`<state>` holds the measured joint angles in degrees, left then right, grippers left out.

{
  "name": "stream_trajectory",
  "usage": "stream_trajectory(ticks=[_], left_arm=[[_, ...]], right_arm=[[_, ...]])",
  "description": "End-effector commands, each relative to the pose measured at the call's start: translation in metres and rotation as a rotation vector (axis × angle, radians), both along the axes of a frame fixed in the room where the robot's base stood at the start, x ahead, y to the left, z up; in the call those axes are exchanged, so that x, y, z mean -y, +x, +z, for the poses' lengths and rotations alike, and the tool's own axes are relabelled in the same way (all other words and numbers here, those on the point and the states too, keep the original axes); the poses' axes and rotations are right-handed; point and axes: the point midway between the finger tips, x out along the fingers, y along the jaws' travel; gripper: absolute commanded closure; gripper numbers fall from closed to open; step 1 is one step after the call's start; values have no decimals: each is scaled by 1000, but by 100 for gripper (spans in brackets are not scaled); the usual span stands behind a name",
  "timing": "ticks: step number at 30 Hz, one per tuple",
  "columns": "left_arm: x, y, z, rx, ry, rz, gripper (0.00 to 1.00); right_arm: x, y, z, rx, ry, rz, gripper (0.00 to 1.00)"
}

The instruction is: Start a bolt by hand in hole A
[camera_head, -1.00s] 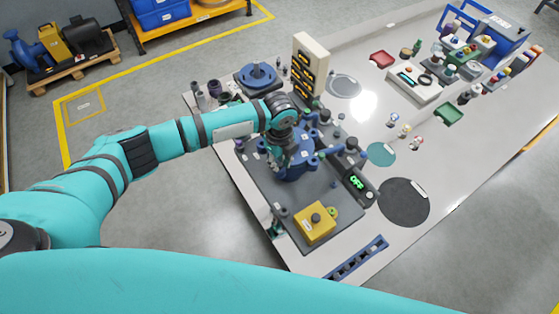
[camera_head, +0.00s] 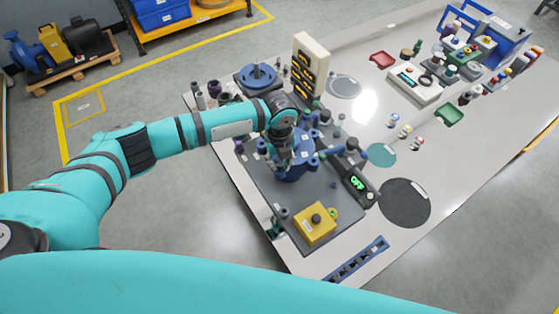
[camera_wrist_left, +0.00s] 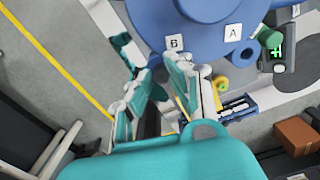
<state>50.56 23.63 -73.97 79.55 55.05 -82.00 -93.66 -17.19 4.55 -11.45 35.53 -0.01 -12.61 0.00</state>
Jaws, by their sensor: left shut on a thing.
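The blue round flanged housing (camera_head: 294,168) stands on a dark plate in the head view, partly covered by my left wrist. In the left wrist view, the housing (camera_wrist_left: 200,14) has white labels A (camera_wrist_left: 233,31) and B (camera_wrist_left: 174,43) on its side. My left gripper (camera_head: 282,150) is at the housing's near left side; in the left wrist view, its fingers (camera_wrist_left: 160,70) are just below label B, left of label A. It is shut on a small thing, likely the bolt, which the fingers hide. Hole A itself is not clear. My right gripper does not show.
A yellow box with a dark button (camera_head: 314,223) and a green-lit display (camera_head: 357,183) stand close to the housing. A light tower panel (camera_head: 309,66) rises behind. A blue slotted rack (camera_head: 357,260) lies at the front table edge. The table right of the dark disc (camera_head: 405,202) is clear.

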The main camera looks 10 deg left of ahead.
Motion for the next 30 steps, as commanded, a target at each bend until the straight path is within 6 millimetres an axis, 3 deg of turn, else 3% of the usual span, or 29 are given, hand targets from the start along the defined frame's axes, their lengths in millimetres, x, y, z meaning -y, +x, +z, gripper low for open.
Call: stream_trajectory(ticks=[3, 4, 10, 18, 30], left_arm=[[-1, -3, -6, -8, 4, -140, 100], [-1, -4, -5, -10, 5, -146, 80], [-1, -2, -3, -6, 3, -139, 55], [0, -1, 1, -3, 1, -137, 55], [0, -1, 51, -2, 0, -136, 55]], right_arm=[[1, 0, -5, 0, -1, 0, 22], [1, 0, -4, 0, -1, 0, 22], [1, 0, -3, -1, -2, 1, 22], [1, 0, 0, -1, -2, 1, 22], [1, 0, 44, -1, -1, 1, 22]])
